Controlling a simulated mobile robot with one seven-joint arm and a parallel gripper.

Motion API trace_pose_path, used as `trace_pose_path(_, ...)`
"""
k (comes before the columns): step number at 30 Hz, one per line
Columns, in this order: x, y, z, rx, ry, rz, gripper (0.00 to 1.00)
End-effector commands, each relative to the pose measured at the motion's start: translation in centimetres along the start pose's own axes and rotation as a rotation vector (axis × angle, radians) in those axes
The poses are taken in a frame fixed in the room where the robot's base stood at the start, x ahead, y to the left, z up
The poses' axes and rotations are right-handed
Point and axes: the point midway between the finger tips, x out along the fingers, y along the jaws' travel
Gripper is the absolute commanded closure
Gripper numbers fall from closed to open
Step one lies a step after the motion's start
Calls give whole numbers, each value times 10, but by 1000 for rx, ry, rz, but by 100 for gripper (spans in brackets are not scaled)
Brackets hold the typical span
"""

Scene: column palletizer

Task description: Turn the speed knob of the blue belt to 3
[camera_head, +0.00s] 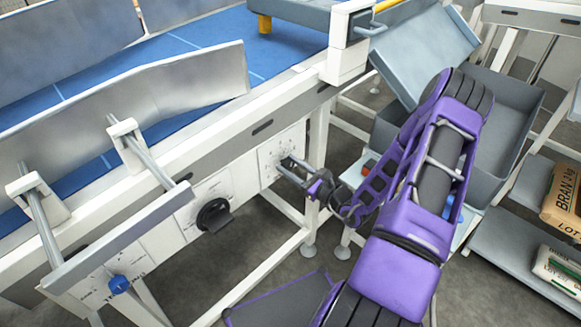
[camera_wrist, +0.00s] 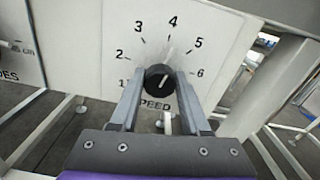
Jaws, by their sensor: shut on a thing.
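The blue belt (camera_head: 271,55) runs along the white conveyor frame. Its speed dial panel (camera_head: 268,160) is on the frame's side, with numbers 1 to 6 around the knob in the wrist view. The speed knob (camera_wrist: 159,80) is black and round with a white mark. The mark points up and slightly right, roughly at 4; the exact reading is hard to tell. My gripper (camera_wrist: 160,88) is shut on the knob, one finger on each side. In the head view my gripper (camera_head: 288,168) reaches the panel, and the fingers hide the knob.
A larger black rotary handle (camera_head: 213,215) and a blue knob (camera_head: 119,284) sit on other panels to the left. A grey bin (camera_head: 510,120) stands behind my arm. Sacks (camera_head: 562,200) lie on shelves at the right. Frame legs stand below the panel.

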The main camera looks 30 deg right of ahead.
Motion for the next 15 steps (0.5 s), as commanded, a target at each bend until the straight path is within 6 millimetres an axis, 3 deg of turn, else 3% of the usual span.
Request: trace_pose_path(15,0,1,-3,-487,0,1,100)
